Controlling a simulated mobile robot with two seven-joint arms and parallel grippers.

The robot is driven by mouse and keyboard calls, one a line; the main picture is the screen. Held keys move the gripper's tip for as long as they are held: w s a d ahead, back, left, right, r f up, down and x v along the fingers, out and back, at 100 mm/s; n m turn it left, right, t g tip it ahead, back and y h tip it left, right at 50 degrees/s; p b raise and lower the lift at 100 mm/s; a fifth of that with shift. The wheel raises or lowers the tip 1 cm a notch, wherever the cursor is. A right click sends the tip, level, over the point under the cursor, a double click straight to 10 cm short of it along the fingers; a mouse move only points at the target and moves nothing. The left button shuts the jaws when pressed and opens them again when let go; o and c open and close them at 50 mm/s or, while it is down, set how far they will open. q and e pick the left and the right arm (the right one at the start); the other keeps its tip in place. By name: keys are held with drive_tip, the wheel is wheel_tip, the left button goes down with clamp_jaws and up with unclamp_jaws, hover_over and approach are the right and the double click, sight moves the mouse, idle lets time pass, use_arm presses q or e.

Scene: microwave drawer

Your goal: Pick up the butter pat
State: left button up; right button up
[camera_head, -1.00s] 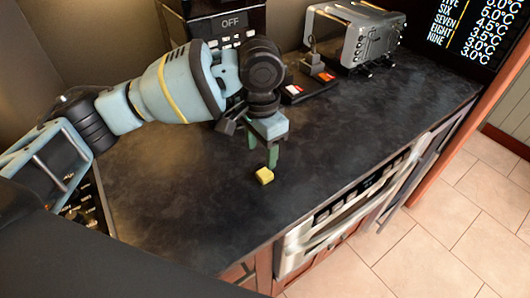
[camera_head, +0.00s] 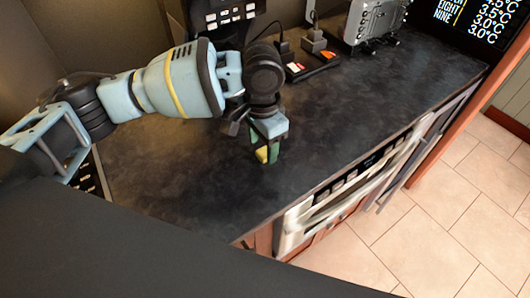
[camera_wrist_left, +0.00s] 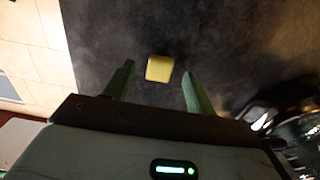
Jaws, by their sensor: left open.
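The butter pat is a small yellow block (camera_head: 262,154) on the dark countertop (camera_head: 190,190) in the head view, partly hidden by my left gripper. My left gripper (camera_head: 268,157) points down, with its green fingers right at the butter pat. In the left wrist view the butter pat (camera_wrist_left: 159,68) shows whole, between and slightly beyond the tips of the two green fingers (camera_wrist_left: 158,80). The fingers are apart, with dark counter visible on both sides of the butter pat. My right gripper shows in neither view.
A silver toaster (camera_head: 372,20) stands at the back right, with small dark items (camera_head: 300,68) beside it. A black appliance with buttons (camera_head: 225,14) stands behind my arm. The counter's front edge lies above an oven front (camera_head: 345,195). The counter right of the gripper is clear.

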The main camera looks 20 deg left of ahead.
use_arm(q)
wheel_tip(320, 180, down, 2)
drive_tip(key=shift+f, duration=0.1)
drive_tip(key=c, duration=1)
drive_tip(key=shift+c, duration=0.2)
